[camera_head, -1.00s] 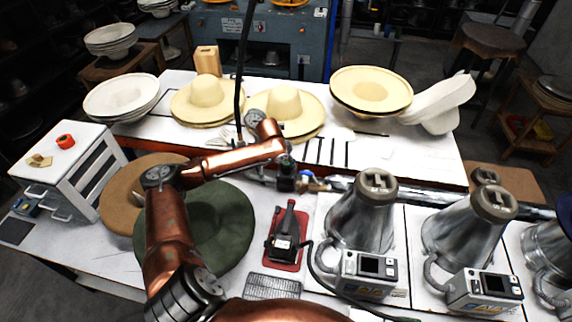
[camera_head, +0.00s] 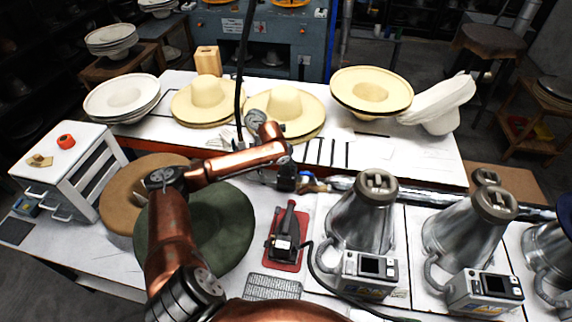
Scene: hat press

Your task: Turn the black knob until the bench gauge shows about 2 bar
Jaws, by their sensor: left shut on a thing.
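My left gripper (camera_head: 286,170) is at the left end of the metal pipe that runs along the back of the front bench. It is small and dark here, and shut on the black knob, which it mostly hides. A small blue-and-brass fitting (camera_head: 311,184) sits just right of the gripper. My right gripper is not in view.
Metal steamers (camera_head: 364,215) stand along the right of the bench. A dark iron (camera_head: 286,228) rests on a red pad. A green hat (camera_head: 225,230) and a tan hat (camera_head: 118,196) lie under and beside my left arm. Pale straw hats (camera_head: 287,110) lie on the table behind.

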